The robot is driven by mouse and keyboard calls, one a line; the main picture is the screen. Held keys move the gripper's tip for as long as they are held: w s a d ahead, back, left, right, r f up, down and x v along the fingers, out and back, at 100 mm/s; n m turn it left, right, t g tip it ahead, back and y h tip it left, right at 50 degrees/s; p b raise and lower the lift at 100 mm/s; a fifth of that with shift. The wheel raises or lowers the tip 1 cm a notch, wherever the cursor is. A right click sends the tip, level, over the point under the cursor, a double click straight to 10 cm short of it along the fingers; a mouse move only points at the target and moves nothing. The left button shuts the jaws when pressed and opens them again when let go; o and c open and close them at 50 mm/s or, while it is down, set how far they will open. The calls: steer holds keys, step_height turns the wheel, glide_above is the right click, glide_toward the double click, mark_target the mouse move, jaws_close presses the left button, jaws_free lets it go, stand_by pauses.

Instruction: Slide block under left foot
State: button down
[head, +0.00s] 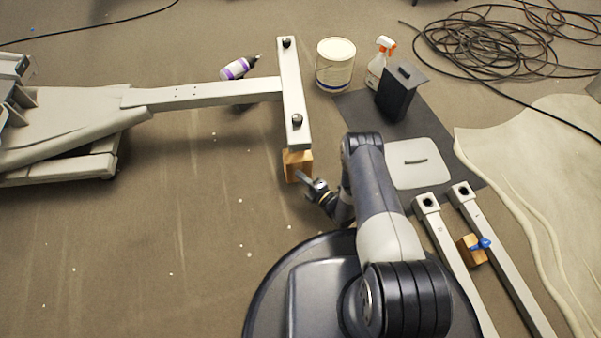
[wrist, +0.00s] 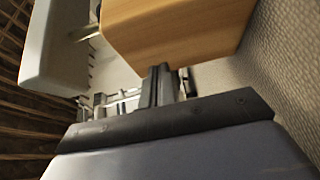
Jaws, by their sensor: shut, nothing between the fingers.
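The wooden block (head: 297,163) is on the floor at the near end of the elliptical's light grey crossbar (head: 291,90). The bar's end covers the block's upper part in the head view. I cannot tell whether they touch. My gripper (head: 304,178) is low at the block's near side, its fingers shut and empty. In the wrist view the block (wrist: 180,25) fills the top, just beyond the closed fingers (wrist: 166,82). I cannot tell whether they touch it. The bar's end (wrist: 50,40) is at upper left, with a metal stem (wrist: 88,33) between it and the block.
A white bucket (head: 335,65), spray bottle (head: 380,60) and purple-banded bottle (head: 238,68) stand or lie beyond. Detached grey arms (head: 455,262) and a second wooden block (head: 469,250) lie at right. A black cable coil (head: 490,45) is at back right.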

mark_target(303, 167)
steer(key=shift+w, duration=0.25)
steer(key=shift+w+d, duration=0.1)
steer(key=shift+w, duration=1.85)
